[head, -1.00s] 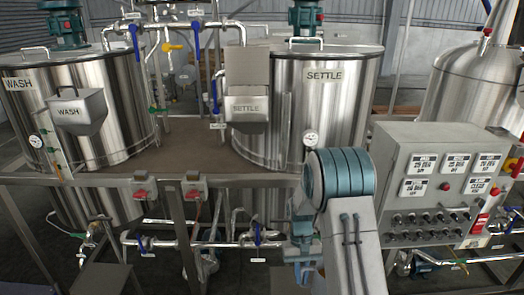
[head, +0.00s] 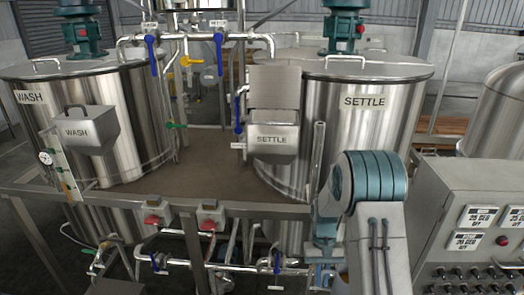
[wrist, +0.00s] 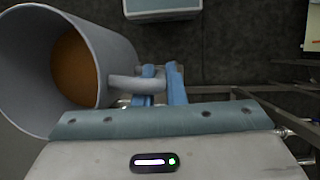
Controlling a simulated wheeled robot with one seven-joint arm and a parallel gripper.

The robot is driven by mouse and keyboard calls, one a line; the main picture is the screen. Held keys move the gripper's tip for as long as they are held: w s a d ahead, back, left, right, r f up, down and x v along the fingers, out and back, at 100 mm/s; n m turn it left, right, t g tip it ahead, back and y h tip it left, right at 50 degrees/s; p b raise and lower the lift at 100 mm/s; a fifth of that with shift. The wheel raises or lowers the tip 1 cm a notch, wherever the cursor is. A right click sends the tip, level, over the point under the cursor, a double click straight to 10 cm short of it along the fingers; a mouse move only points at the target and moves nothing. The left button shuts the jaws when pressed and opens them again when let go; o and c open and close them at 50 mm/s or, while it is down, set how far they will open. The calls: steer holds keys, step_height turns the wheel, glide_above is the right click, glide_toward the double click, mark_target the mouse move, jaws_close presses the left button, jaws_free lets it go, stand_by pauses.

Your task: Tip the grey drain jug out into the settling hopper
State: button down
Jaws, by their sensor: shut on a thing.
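The grey drain jug (wrist: 112,45) shows in the wrist view at the upper left, its mouth facing the camera and orange-brown contents (wrist: 74,66) inside. My gripper (wrist: 160,86) has its blue fingers shut on the jug's handle (wrist: 138,84). The settling hopper (head: 272,146) is a steel box marked SETTLE on the front of the SETTLE tank (head: 372,125). A flat plate (head: 275,88) stands upright behind it, like a raised lid. The hopper's inside is hidden.
The similar WASH hopper (head: 88,130) is on the WASH tank (head: 130,90) at left. A brown deck (head: 200,160) lies between the tanks. A steel rail (head: 130,200) with red switches and valved pipes runs in front. A control panel (head: 470,220) stands at right.

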step_height(320, 180, up, 3)
steer(key=shift+s+r+p, duration=0.1)
steer(key=shift+p, duration=0.85)
steer(key=a+r+n+t+h, duration=0.1)
steer(key=a+r+n, duration=0.5)
steer(key=r, duration=0.9)
steer(key=s+a+r+n+t+h, duration=0.1)
steer(key=a+r+n+t, duration=0.3)
steer(key=r+n, duration=0.6)
steer(key=s+a+r+n+t+h, duration=0.1)
steer(key=a+r+n, duration=0.7)
steer(key=r, duration=1.4)
steer(key=shift+a+n+t+b, duration=0.25)
steer(key=shift+n+t+b, duration=0.15)
steer(key=shift+t, duration=0.3)
